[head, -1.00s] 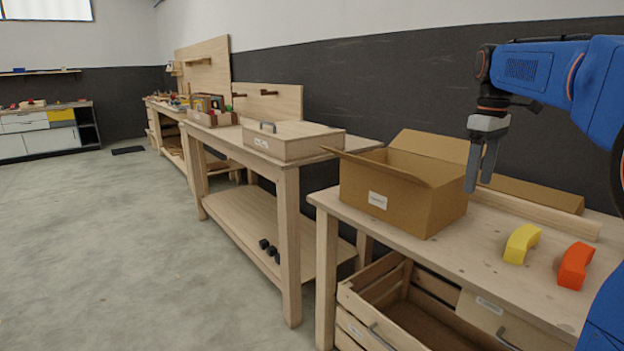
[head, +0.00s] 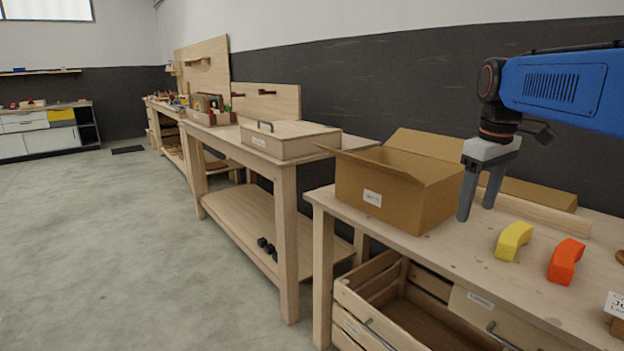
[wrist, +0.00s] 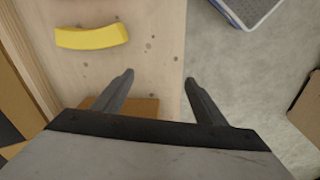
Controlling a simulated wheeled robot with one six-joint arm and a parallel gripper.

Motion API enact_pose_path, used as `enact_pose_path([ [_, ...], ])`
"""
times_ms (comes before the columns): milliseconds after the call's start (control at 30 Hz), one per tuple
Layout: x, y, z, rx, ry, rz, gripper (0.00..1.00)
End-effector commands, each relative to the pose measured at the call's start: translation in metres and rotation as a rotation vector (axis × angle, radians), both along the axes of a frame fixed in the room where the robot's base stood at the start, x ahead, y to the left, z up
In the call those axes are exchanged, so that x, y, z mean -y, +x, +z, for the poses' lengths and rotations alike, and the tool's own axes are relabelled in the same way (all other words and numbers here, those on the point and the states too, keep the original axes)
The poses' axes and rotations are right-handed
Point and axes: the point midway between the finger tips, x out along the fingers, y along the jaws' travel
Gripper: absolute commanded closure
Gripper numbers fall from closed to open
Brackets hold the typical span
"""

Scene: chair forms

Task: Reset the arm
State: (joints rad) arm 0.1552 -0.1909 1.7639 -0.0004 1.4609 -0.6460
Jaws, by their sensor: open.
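My gripper (head: 477,203) hangs from the blue arm with its fingers pointing down, apart and empty. In the head view it shows in front of the right side of the open cardboard box (head: 408,189). In the wrist view its two fingers (wrist: 158,82) are spread with nothing between them, over the edge of the worktable (wrist: 155,60) and the floor.
A yellow curved block (head: 514,241) and an orange curved block (head: 566,261) lie on the worktable (head: 470,262) right of the box. The yellow block also shows in the wrist view (wrist: 92,37). A wooden crate (head: 375,310) sits below. Open floor (head: 110,240) lies at left.

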Motion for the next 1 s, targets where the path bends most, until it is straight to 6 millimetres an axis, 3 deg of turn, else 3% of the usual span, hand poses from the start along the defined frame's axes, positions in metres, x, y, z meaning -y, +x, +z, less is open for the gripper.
enact_pose_path([
  [33,-0.007,-0.015,-0.006,0.017,0.001,-0.020,0.34],
  [367,-0.038,-0.098,-0.064,0.127,0.028,-0.189,0.34],
  [700,-0.061,-0.179,-0.142,0.238,0.086,-0.357,0.34],
  [1000,-0.069,-0.221,-0.196,0.298,0.135,-0.457,0.34],
])
